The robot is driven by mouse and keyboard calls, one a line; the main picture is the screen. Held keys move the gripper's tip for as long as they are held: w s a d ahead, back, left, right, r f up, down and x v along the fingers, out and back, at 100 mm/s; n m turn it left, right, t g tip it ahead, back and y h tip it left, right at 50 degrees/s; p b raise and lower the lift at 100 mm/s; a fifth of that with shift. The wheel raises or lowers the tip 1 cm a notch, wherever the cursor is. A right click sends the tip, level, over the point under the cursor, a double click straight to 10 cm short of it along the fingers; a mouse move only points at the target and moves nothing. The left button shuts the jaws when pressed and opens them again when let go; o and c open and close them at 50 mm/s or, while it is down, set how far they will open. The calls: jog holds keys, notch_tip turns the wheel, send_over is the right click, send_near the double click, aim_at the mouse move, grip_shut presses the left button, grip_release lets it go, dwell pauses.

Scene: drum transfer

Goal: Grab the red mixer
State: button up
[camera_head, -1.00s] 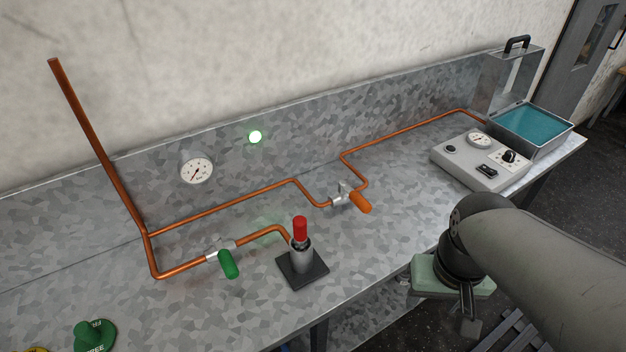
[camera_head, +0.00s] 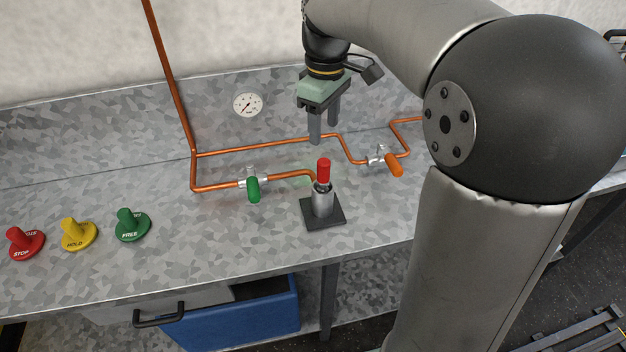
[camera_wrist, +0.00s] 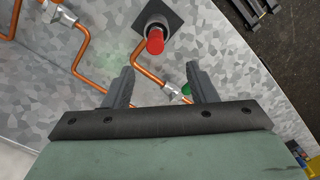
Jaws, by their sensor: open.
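The red mixer (camera_head: 324,172) stands upright on the bench, a red cap on a grey metal cylinder with a dark square base (camera_head: 323,213). It also shows at the top middle of the wrist view (camera_wrist: 155,40), seen from above. My gripper (camera_head: 324,134) is open and empty, its two fingers pointing down above the bench, behind and higher than the mixer. In the wrist view, the mixer lies beyond the fingertips (camera_wrist: 158,72), apart from them and roughly in line with the gap. Nothing hides the mixer in the head view.
Copper pipes (camera_head: 240,152) run along the bench, with a green-handled valve (camera_head: 253,188) left of the mixer and an orange-handled valve (camera_head: 393,165) right. A gauge (camera_head: 248,105) is on the back panel.

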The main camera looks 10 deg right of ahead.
aim_at(324, 173)
notch_tip(324, 173, down, 9)
jog(key=shift+f, duration=0.1)
jog(key=shift+w+d+f+p, duration=0.15)
jog(key=shift+f+p, duration=0.25)
jog(key=shift+f, duration=0.95)
jog(key=shift+w+d+f+p, duration=0.1)
jog(key=shift+w+f+p, duration=0.2)
jog(key=shift+f, duration=1.05)
jog(key=shift+s, duration=0.1)
jog(key=shift+c, duration=0.3)
grip_shut()
